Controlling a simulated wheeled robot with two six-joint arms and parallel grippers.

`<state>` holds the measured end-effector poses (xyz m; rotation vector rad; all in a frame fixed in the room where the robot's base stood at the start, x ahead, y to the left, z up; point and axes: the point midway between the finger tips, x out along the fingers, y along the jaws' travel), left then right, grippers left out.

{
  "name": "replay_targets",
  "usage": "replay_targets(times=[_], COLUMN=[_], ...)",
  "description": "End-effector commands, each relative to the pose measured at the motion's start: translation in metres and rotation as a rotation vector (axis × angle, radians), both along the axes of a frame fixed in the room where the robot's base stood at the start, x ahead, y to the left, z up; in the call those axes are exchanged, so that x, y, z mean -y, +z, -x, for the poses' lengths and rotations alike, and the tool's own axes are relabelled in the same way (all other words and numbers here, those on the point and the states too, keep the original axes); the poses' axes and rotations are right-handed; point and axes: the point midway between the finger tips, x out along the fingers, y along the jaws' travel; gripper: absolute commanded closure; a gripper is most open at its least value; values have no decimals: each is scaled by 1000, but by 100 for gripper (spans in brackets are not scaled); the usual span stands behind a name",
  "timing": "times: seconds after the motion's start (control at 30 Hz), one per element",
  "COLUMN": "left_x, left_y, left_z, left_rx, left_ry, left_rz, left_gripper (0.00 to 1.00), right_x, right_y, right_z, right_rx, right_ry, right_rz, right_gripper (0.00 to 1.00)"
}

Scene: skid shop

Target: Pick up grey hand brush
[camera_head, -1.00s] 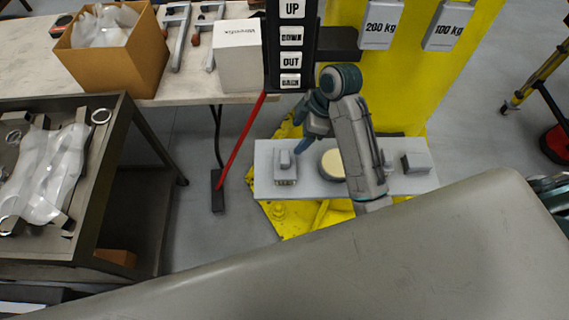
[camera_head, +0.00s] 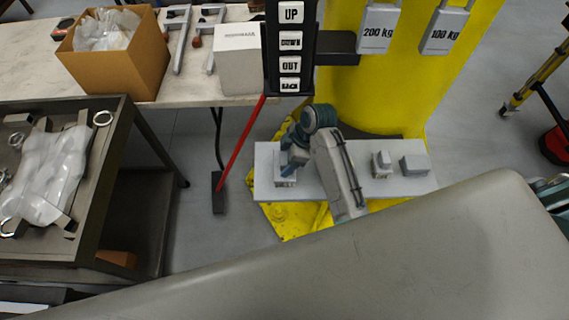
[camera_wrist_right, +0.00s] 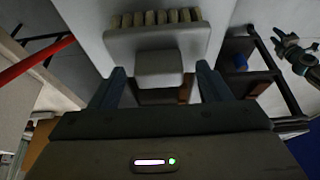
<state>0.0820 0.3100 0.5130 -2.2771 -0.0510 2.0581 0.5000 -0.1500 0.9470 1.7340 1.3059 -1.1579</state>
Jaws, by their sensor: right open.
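The grey hand brush (camera_head: 285,183) sits at the left end of the light grey shelf (camera_head: 330,188) and is partly hidden by my right gripper (camera_head: 290,165). The right wrist view shows its grey body (camera_wrist_right: 150,40), a row of tan bristle tufts and a blocky grip. My right gripper (camera_wrist_right: 160,76) is open, with one finger on each side of the grip and a visible gap to both. How deep the fingers reach is unclear. A teal and grey arm end, apparently my left gripper (camera_wrist_right: 296,50), is small at the right edge of the wrist view.
A similar small grey item (camera_head: 382,168) and a grey block (camera_head: 414,165) stand farther right on the shelf. A red-handled broom (camera_head: 240,142) leans left of it. A yellow column (camera_head: 390,90) rises behind. A metal cart (camera_head: 90,215) stands at left.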

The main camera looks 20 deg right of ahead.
Motion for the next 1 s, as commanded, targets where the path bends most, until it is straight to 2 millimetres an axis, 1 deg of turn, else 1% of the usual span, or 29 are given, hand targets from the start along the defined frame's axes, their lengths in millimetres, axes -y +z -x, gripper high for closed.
replay_targets(times=[0.2,0.27,0.3,0.37,0.5,0.53,0.83,1.0], left_x=[0,0,0,0,0,0,0,0], left_y=[0,0,0,0,0,0,-3,-12], left_z=[0,0,0,0,0,0,0,0], left_rx=[0,0,0,1,1,1,1,0], left_ry=[0,0,0,0,0,0,0,0], left_rz=[0,0,0,0,0,0,0,0], left_gripper=[64,64,64,64,64,64,64,64], right_x=[0,0,0,0,0,0,0,0], right_y=[-1,-1,-1,-1,-1,-1,1,11], right_z=[0,0,0,0,0,0,-1,-1], right_rx=[1,1,1,1,1,1,2,6], right_ry=[0,0,0,0,0,0,0,0], right_rz=[0,0,0,0,0,0,0,0], right_gripper=[29,41,49,60,88,92,92,92])
